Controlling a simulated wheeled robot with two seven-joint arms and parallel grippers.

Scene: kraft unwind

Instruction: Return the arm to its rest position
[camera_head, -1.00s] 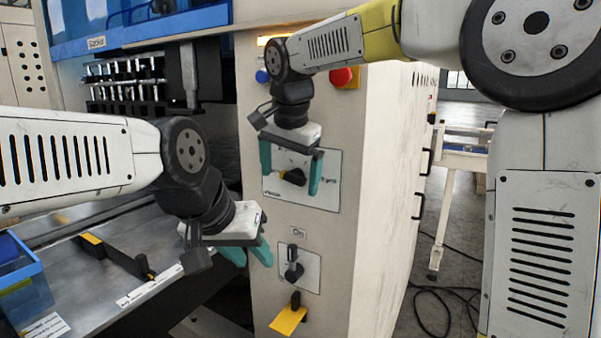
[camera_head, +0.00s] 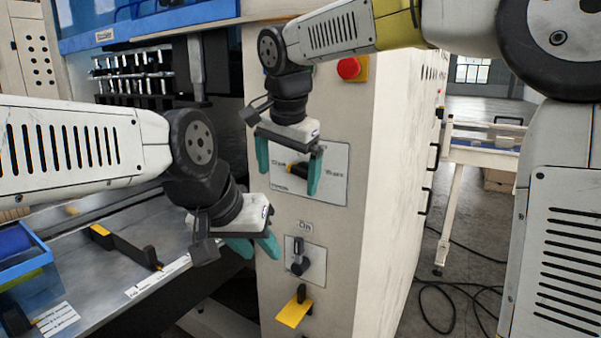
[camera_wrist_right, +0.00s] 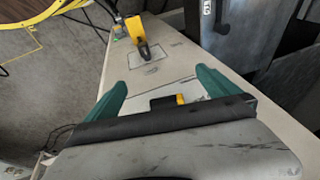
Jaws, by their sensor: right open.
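My right gripper (camera_head: 286,170) hangs in front of the upper switch plate on the machine cabinet, its teal fingers spread and empty. The black rotary switch (camera_head: 298,168) shows partly between the fingers. In the right wrist view the two teal fingers of the right gripper (camera_wrist_right: 160,92) stand apart with nothing between them. My left gripper (camera_head: 254,247) is lower and to the left, over the edge of the metal bench beside the cabinet. Its teal fingers appear apart, with nothing visible in them.
A blue bin (camera_head: 25,270) and a black-yellow bar (camera_head: 125,247) are on the bench (camera_head: 85,250). Cables (camera_head: 440,300) lie on the floor at right.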

